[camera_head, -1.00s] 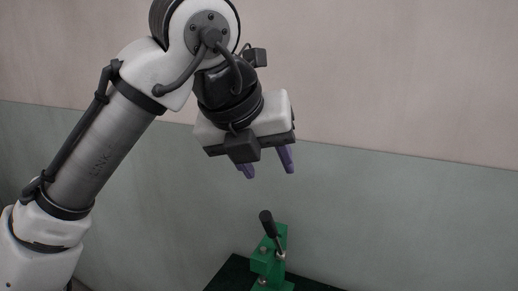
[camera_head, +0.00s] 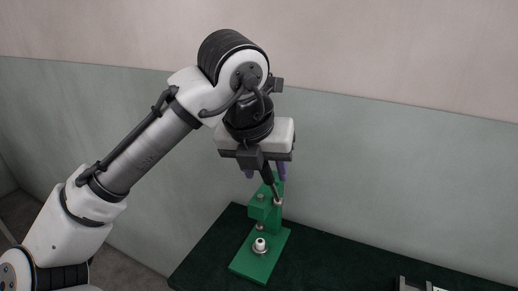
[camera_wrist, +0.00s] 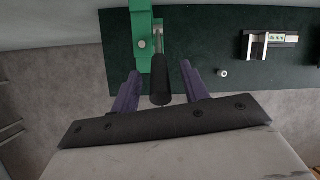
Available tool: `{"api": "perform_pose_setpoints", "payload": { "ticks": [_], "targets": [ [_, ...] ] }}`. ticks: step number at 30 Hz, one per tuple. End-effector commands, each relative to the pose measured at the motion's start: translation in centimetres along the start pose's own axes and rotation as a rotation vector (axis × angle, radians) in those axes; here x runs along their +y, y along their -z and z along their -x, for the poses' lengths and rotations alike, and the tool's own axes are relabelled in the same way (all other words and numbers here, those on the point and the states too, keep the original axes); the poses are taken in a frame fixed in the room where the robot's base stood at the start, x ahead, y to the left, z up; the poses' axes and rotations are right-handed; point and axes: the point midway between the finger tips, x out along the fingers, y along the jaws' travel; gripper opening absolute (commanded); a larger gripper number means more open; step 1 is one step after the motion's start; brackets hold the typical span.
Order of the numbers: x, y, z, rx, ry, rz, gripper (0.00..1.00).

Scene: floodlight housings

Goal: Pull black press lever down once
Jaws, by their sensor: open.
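The green press (camera_head: 262,243) stands on the dark table in the head view, with a round metal piece (camera_head: 260,245) on its base. Its black lever (camera_head: 267,175) slants upward, its handle partly hidden by my gripper. My gripper (camera_head: 266,174) is open at the lever's height, its purple fingers pointing down. In the wrist view, the black lever handle (camera_wrist: 160,80) lies between the two purple fingers of my gripper (camera_wrist: 158,82), with gaps on both sides. The green press body (camera_wrist: 141,25) shows behind it. The fingers do not visibly touch the lever.
The dark green table top (camera_head: 325,262) is mostly bare to the right of the press. A wall (camera_head: 400,160) stands close behind.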

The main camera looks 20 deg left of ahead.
Motion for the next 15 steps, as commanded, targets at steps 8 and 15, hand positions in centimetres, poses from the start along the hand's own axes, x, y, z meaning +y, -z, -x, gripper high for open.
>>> {"api": "perform_pose_setpoints", "payload": {
  "ticks": [8, 15],
  "targets": [
    [0.01, 0.0, -1.3, -0.001, 0.0, 0.0, 0.45],
    [0.0, 0.0, -1.3, -0.001, 0.0, 0.0, 0.38]
  ]
}}
